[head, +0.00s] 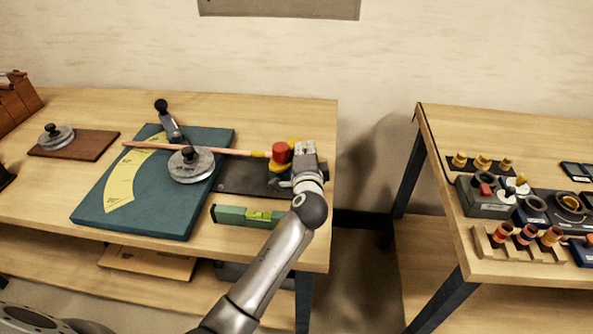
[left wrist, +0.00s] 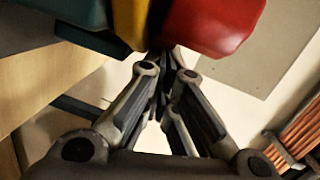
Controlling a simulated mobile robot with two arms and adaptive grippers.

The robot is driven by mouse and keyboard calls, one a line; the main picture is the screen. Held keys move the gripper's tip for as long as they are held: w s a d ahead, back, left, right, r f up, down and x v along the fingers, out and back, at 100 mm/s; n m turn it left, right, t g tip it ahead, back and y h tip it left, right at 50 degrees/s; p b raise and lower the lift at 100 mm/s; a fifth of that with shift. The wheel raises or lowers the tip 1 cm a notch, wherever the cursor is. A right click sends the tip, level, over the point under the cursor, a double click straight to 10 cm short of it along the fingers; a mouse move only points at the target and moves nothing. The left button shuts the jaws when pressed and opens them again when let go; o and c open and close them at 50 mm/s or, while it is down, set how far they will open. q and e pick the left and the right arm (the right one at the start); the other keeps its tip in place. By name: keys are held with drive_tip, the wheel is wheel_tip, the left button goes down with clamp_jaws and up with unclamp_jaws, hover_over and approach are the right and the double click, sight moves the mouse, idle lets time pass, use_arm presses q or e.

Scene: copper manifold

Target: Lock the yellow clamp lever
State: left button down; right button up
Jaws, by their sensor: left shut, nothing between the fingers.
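The clamp stands at the right end of the left bench, with a red block (head: 280,152) on top and yellow parts (head: 293,144) close around it. I cannot tell clearly which yellow part is the lever. My left gripper (head: 304,160) is at the clamp's right side and covers part of it. In the left wrist view, its fingers (left wrist: 165,65) are shut and empty. Their tips lie just below the red block (left wrist: 208,22) and the yellow part (left wrist: 130,22); contact cannot be told. A copper tube (head: 215,150) runs left from the clamp. My right gripper is out of view.
A teal board (head: 92,210) with a yellow angle scale (head: 122,187) and a round grey disc (head: 191,165) lies left of the clamp. A green level (head: 245,216) lies in front. A second bench (head: 435,150) with fittings stands right, across a gap.

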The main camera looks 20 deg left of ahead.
use_arm(q)
drive_tip(key=shift+w+a, duration=0.85)
drive_tip(key=shift+w, duration=0.05)
idle(0.5)
